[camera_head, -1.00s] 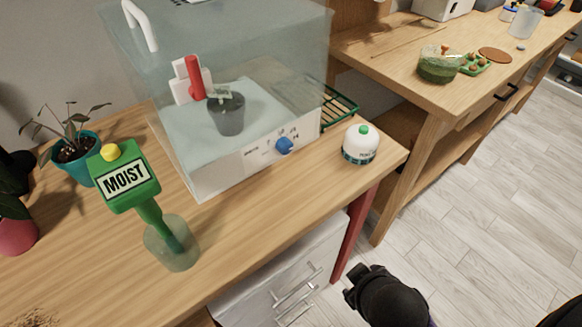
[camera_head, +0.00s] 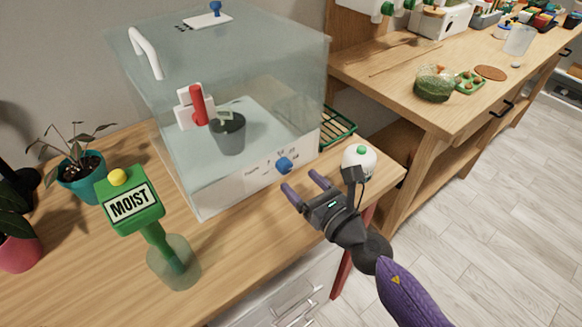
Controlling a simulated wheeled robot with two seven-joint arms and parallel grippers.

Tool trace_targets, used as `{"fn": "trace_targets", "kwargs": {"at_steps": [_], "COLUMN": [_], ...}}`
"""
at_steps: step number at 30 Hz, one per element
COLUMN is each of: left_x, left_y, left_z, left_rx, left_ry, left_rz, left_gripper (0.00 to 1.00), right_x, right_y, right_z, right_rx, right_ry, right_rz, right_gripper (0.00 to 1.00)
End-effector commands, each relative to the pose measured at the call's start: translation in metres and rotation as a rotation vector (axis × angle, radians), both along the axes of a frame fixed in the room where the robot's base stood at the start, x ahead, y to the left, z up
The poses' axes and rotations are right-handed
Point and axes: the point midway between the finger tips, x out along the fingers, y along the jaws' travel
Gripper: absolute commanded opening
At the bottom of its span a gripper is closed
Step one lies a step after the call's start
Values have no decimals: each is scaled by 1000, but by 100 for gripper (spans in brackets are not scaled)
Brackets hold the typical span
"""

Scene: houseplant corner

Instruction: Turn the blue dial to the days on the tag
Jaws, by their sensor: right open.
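The blue dial (camera_head: 284,165) sits on the white front panel (camera_head: 254,176) of a clear glass case (camera_head: 165,95). Small marks surround the dial, too small to read. My right gripper (camera_head: 303,183) is open and empty, just in front of the dial and apart from it, its fingers pointing toward the case. A white tag (camera_head: 207,20) with a blue piece and dark marks is on top of the case; I cannot read it or tell whether it is the task's tag. My left gripper is not in view.
A white round bottle (camera_head: 358,157) stands right of the dial, partly behind my right gripper. A green MOIST meter (camera_head: 134,203) stands in a glass (camera_head: 174,268) at left front. A dark pot (camera_head: 228,135) and red-handled switch (camera_head: 197,104) are in the case. A second bench (camera_head: 420,105) is behind.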

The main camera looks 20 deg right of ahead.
Motion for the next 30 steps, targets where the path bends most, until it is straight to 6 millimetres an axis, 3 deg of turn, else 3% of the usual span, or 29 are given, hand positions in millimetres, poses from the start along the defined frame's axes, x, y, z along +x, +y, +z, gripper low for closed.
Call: {"fn": "trace_targets", "kwargs": {"at_steps": [7, 18, 28, 29, 30], "left_x": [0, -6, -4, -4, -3], "left_y": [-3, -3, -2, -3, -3], "left_z": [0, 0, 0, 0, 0], "left_rx": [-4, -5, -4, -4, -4], "left_ry": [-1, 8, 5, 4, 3], "left_rz": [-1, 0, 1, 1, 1], "left_gripper": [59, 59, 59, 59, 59], "right_x": [33, 40, 39, 39, 39], "right_y": [11, 14, 13, 13, 13], "right_z": [0, -1, 0, 0, 0], "right_rx": [2, 4, 4, 4, 4], "right_ry": [0, 1, 0, 0, 0], "right_rz": [0, -1, -1, -1, -1], "right_gripper": [78, 76, 6, 0, 0]}}
